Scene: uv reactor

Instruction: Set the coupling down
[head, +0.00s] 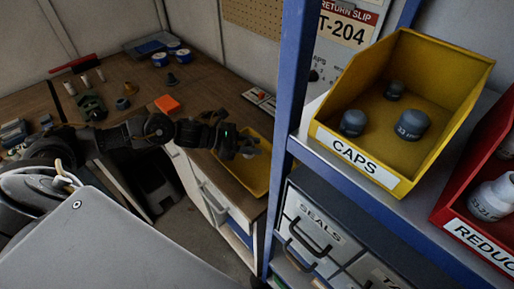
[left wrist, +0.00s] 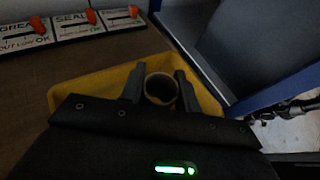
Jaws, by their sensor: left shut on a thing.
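My left gripper (head: 243,147) reaches in from the left, over the yellow tray (head: 257,178) at the right end of the wooden bench. In the left wrist view my left gripper (left wrist: 160,86) is shut on the coupling (left wrist: 161,88), a short tube seen end-on with a dark open bore. The yellow tray (left wrist: 88,92) lies beneath and around it in that view. I cannot tell whether the coupling touches the tray. In the head view the coupling is small and largely hidden by the gripper.
A blue shelf post (head: 290,110) stands just right of the tray. The shelf holds a yellow CAPS bin (head: 357,163) and a red bin (head: 470,235). An orange block (head: 167,104) and several small parts lie on the bench (head: 130,85). Labelled switches (left wrist: 75,27) line the bench's back.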

